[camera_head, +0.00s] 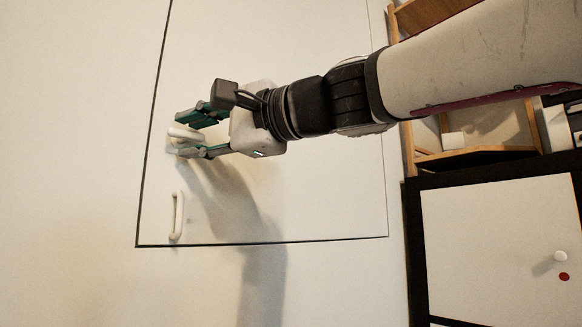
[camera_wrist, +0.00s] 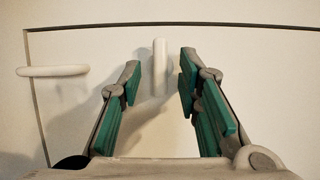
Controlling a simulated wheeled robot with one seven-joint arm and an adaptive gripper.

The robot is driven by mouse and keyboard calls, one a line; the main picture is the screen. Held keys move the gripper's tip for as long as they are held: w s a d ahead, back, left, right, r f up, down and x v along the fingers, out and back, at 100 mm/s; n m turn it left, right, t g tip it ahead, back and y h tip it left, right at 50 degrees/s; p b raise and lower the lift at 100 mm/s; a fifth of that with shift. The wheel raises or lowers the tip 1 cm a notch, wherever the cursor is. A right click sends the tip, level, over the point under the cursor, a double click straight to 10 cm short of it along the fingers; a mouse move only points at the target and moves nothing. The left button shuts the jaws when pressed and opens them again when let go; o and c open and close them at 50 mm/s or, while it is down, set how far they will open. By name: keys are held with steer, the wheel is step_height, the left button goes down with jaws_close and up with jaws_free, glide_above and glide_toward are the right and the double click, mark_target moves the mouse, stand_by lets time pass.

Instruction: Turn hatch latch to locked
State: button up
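The hatch (camera_head: 300,200) is a pale panel in the wall, outlined by a dark seam. Its latch (camera_head: 184,133) is a small white knob near the hatch's left edge. In the wrist view the latch (camera_wrist: 159,67) shows as an upright white bar. My gripper (camera_head: 190,134) is open, with its green-padded fingers on either side of the latch. In the wrist view the gripper (camera_wrist: 159,82) shows a gap between each finger and the bar. A white handle (camera_head: 177,216) sits below the latch in the head view; it also shows at the left of the wrist view (camera_wrist: 52,71).
A wooden shelf (camera_head: 475,157) stands right of the hatch, with a small white object (camera_head: 453,140) on it. Below is a dark-framed cabinet with a white door (camera_head: 490,240) and round knob (camera_head: 560,256). The wall left of the hatch is bare.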

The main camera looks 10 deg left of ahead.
steer(key=v, duration=1.2)
stand_by(0.4)
